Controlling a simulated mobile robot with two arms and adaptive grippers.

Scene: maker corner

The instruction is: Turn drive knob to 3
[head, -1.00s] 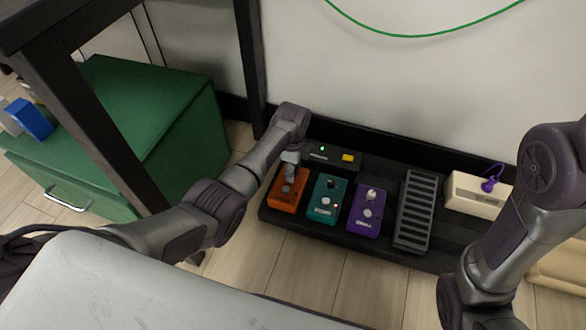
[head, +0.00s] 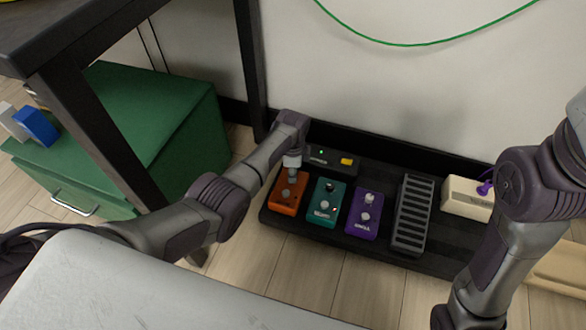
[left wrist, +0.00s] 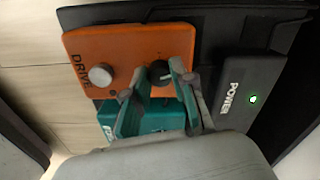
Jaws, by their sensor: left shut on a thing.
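The orange DRIVE pedal (head: 286,206) sits at the left end of the black pedalboard; it also shows in the left wrist view (left wrist: 118,50). Its black drive knob (left wrist: 161,71) has a pale pointer mark and lies between my left fingertips in the wrist view. I cannot read any scale numbers around it. My left gripper (head: 292,176) is above the far end of the pedal, shut on this knob, and hides it in the head view. The pedal's silver footswitch (left wrist: 100,75) is clear of the fingers. My right gripper is outside both views.
A teal pedal (head: 325,202), a purple pedal (head: 363,216) and a black ribbed treadle (head: 412,215) stand to the right. A black POWER box (head: 325,158) with a green light is behind. A green cabinet (head: 150,130) and dark table leg (head: 100,140) stand left.

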